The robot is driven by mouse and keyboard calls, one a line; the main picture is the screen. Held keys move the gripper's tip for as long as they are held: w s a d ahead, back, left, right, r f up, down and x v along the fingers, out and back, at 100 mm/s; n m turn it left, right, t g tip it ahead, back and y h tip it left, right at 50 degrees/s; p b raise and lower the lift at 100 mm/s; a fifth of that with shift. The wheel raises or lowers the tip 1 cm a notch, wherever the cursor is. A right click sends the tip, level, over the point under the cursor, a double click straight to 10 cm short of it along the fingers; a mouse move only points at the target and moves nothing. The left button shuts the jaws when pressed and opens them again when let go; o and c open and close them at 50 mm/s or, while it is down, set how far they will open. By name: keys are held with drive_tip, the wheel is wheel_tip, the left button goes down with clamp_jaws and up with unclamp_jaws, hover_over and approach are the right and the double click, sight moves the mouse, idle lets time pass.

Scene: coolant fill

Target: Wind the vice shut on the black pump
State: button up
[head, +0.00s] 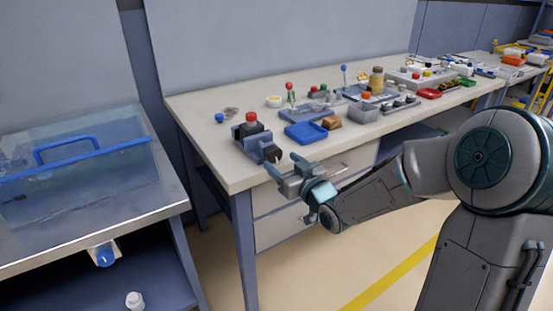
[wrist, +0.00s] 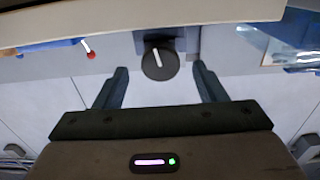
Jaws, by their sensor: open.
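The blue-grey vice (head: 262,146) sits at the bench's front left edge. The black pump (head: 249,129), with a red cap, stands upright between its jaws; I cannot tell whether both jaws touch it. The vice's dark round knob (wrist: 160,63), marked with a white line, faces my wrist camera at the front end of the vice. My gripper (head: 279,164) is open and empty, just off the bench edge in front of the vice. In the wrist view its fingertips (wrist: 160,70) are on either side of the knob, with a gap on each side.
A blue tray (head: 306,132) and a brown block (head: 331,122) lie right of the vice. A grey bin (head: 363,112) and levers with red and blue knobs stand farther back. A separate metal table with a clear blue-rimmed tank (head: 80,160) is at left. The floor before the bench is clear.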

drive_tip(key=shift+x, duration=1.9)
drive_tip(key=c, duration=1)
drive_tip(key=shift+m, duration=0.7)
drive_tip(key=o, duration=1)
drive_tip(key=shift+s, duration=0.1)
approach(276, 157)
drive_tip(key=shift+v, duration=2)
